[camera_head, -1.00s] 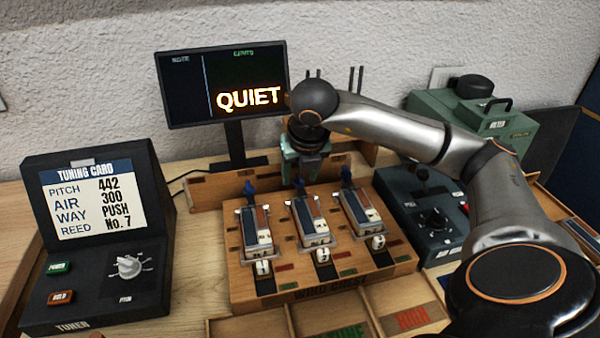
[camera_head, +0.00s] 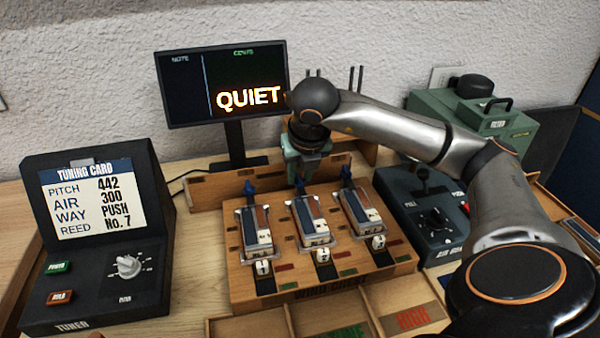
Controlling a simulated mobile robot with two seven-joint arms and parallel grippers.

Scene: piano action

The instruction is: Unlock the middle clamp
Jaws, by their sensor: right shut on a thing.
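The wooden wind chest (camera_head: 245,292) stands in the middle of the table with three reed blocks on it in a row. The middle reed block (camera_head: 311,217) lies between the other two. Behind each block is a blue clamp lever. The left lever (camera_head: 249,187) and the right lever (camera_head: 346,172) stand clear. My right gripper (camera_head: 300,176) points down behind the middle block and is shut on the middle clamp lever (camera_head: 300,188). The gripper hides most of that lever. My left gripper is not in view.
A tuner box (camera_head: 95,285) with a card stands at the left. A monitor (camera_head: 220,84) reading QUIET stands behind. A dark control box (camera_head: 425,215) with a knob and lever is right of the chest, under my right arm. Wooden trays (camera_head: 250,326) lie in front.

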